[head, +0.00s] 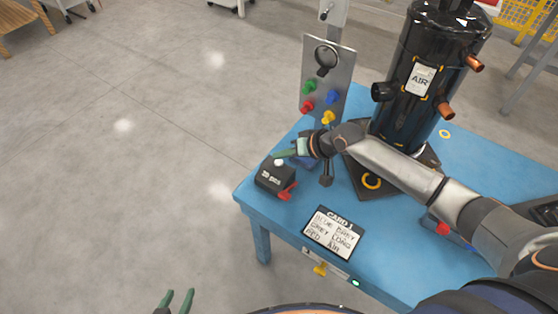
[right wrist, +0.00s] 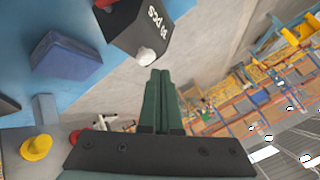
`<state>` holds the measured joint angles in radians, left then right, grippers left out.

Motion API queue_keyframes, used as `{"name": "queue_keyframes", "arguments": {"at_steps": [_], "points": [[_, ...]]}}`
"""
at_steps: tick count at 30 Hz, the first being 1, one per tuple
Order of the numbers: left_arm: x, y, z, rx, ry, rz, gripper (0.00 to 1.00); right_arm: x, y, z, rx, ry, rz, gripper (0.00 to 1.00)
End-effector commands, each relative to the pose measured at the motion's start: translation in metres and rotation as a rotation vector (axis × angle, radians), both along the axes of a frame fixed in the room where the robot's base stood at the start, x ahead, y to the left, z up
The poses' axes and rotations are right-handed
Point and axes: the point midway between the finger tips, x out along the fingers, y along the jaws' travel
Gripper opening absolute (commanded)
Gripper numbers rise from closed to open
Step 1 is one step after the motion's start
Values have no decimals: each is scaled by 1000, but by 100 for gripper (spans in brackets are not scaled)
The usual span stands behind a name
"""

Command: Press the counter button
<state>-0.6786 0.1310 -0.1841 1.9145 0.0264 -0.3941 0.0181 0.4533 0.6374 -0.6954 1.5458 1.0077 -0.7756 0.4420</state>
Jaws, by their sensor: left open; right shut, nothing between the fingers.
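The counter (head: 268,178) is a black box with white "pcs" lettering near the left corner of the blue table. A white round button (head: 278,162) sits on its top. In the right wrist view, the counter (right wrist: 128,25) and its button (right wrist: 146,57) lie just beyond my fingertips. My right gripper (head: 284,154) is shut and empty, its green fingertips right at the button. I cannot tell whether they touch it. My left gripper (head: 175,300) is open and empty at the bottom edge of the head view, off the table.
A black air tank (head: 425,80) stands behind my right arm. A panel (head: 325,80) with coloured knobs rises at the table's back edge. A card (head: 333,232) lies near the front, and a blue block (right wrist: 66,56) lies beside the counter. Floor at left is clear.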

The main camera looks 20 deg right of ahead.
Motion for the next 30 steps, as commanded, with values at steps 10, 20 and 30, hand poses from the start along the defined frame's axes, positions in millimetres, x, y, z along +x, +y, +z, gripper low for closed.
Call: {"name": "queue_keyframes", "arguments": {"at_steps": [10, 20, 30], "points": [[0, 0, -2, 0, 0, 0, 50, 0, 0, -9, 0, 0, 0, 0], [0, 0, -2, 0, 0, 0, 50, 0, 0, -9, 0, 0, 0, 0], [0, 0, -4, 0, 0, 0, 50, 0, 0, -13, 1, 0, -1, 0]]}}
